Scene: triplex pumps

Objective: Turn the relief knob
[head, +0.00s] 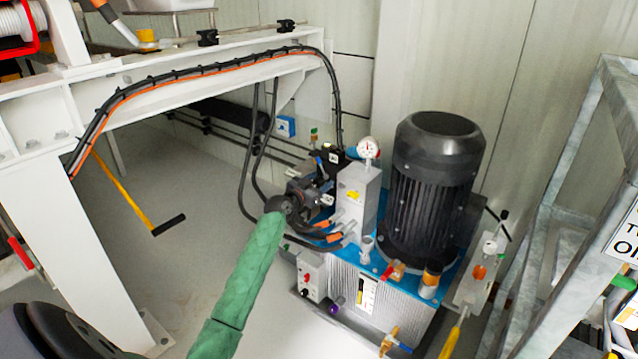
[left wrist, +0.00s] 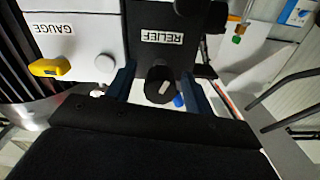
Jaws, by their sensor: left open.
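The relief knob (left wrist: 160,87) is a round black knob with a pale bar mark. It sits below the white "RELIEF" label (left wrist: 162,37) on a black block in the left wrist view. My left gripper (left wrist: 161,90) is open, with one blue finger on each side of the knob. I cannot tell whether the fingers touch it. In the head view my left gripper (head: 316,196) is at the valve block beside the black motor, at the end of the green-sleeved arm. The knob is not clearly seen there. My right gripper is not in view.
A yellow gauge handle (left wrist: 48,67) sits left of the knob under a "GAUGE" label. A pressure gauge (head: 368,148), black motor (head: 432,185) and hoses crowd the unit. A white beam (head: 190,78) stands left and a grey frame (head: 560,210) right.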

